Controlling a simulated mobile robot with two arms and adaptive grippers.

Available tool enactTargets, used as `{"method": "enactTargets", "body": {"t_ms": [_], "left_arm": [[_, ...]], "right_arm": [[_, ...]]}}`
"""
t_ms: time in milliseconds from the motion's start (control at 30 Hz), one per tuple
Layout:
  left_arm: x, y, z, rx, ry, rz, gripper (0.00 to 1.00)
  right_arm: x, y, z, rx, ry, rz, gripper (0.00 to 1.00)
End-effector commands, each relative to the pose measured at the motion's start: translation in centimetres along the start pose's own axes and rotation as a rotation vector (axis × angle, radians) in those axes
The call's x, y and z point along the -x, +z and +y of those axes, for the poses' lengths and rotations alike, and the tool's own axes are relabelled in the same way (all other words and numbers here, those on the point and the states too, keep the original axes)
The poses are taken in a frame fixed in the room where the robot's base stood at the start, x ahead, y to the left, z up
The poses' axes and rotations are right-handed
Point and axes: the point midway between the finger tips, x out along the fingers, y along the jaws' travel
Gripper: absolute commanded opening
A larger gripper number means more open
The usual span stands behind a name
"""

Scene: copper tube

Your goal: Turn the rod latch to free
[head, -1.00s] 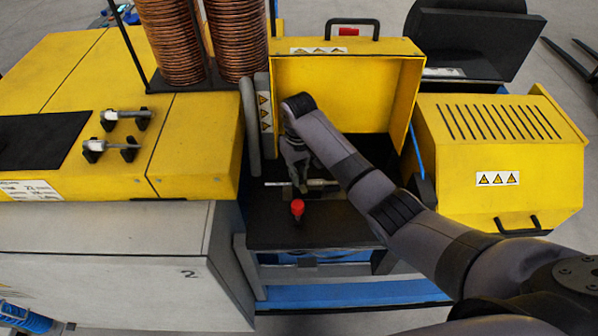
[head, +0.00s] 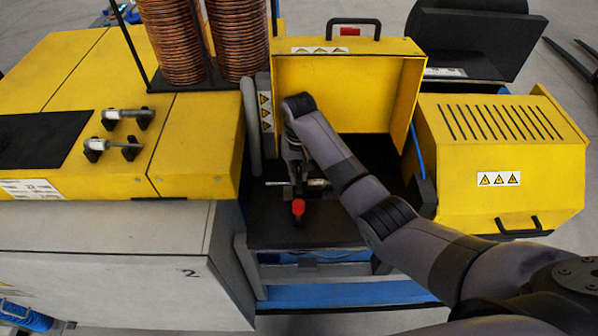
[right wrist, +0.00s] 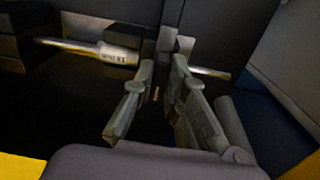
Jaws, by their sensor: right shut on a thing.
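The rod latch (right wrist: 118,54) is a thin metal rod with a pale, printed sleeve. It lies across the dark bay under the raised yellow cover, and its pale end also shows in the head view (head: 318,183). My right gripper (head: 297,188) reaches down over the rod. In the right wrist view its two fingers (right wrist: 163,68) stand close around the latch's middle, where a short upright piece shows between the tips. The fingers hide part of the rod. My left gripper is not in view.
A red knob (head: 298,208) stands just in front of the rod. The raised yellow cover (head: 355,95) is behind it. Yellow housings flank the bay left (head: 200,140) and right (head: 500,165). Two similar metal rods (head: 122,147) sit on the left housing.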

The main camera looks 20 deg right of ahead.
Motion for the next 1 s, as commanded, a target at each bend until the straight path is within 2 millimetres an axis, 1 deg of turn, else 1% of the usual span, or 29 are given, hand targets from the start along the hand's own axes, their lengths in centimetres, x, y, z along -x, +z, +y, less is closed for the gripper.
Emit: {"method": "enactTargets", "body": {"t_ms": [33,200,233,500,833,933,1000], "left_arm": [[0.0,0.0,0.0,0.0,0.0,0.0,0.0],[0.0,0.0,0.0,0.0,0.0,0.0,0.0],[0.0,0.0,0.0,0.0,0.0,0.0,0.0],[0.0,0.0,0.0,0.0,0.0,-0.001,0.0],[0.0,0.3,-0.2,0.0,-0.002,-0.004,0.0],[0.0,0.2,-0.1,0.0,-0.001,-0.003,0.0],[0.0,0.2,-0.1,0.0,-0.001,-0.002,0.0]], "right_arm": [[0.3,-0.2,-0.1,-0.003,-0.003,0.007,0.0],[0.3,-0.2,-0.1,-0.003,-0.003,0.008,0.0],[0.3,-0.2,-0.1,-0.003,-0.003,0.008,0.15],[0.1,-0.1,0.0,-0.001,-0.001,0.004,0.33],[0.3,-0.1,0.0,0.0,-0.001,0.002,0.33],[1.2,-0.1,-0.1,0.0,-0.002,0.004,0.33],[2.3,-0.2,-0.1,0.0,-0.003,0.006,0.33]]}}
